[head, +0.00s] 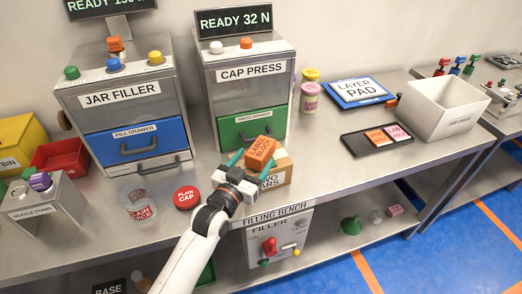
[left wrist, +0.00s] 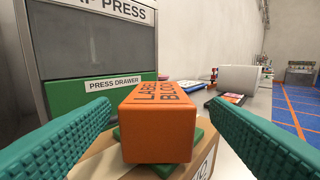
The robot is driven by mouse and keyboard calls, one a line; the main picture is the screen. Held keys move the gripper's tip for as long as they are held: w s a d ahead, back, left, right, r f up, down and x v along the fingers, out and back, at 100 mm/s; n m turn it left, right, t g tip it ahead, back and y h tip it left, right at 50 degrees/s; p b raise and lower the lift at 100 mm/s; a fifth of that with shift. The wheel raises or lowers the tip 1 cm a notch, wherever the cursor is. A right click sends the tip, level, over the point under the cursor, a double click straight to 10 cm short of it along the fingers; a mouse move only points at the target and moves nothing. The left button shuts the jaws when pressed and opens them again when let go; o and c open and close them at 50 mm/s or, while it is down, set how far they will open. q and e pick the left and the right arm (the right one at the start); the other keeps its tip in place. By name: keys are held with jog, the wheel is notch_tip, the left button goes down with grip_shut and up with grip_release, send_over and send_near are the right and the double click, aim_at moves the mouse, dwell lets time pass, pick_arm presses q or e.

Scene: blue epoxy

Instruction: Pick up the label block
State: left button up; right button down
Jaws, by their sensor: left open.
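The orange label block (head: 261,151) lies on top of a cardboard box (head: 278,173) in front of the cap press, tilted in the head view. In the left wrist view the label block (left wrist: 158,122) sits between the two teal fingers, on a green piece (left wrist: 196,137) over the box. My left gripper (head: 250,157) is open, with its fingers on either side of the block. In the left wrist view a gap shows between the block and each finger. My right gripper is not in view.
The cap press (head: 245,72) with its green drawer (head: 252,128) stands right behind the box. A black tray (head: 383,140) and white bin (head: 446,107) are to the right.

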aim_at(260, 147)
pick_arm(q)
jog(key=shift+w+d+r, duration=0.15)
jog(key=shift+w, duration=0.15)
jog(key=x, duration=0.1)
jog(key=p+x, duration=0.1)
jog(key=x, duration=0.2)
jog(key=shift+w+r, duration=0.15)
jog(key=shift+r, duration=0.1)
jog(key=shift+w+d+f, duration=0.1)
jog(key=shift+w, duration=0.1)
jog(key=c, duration=1.1)
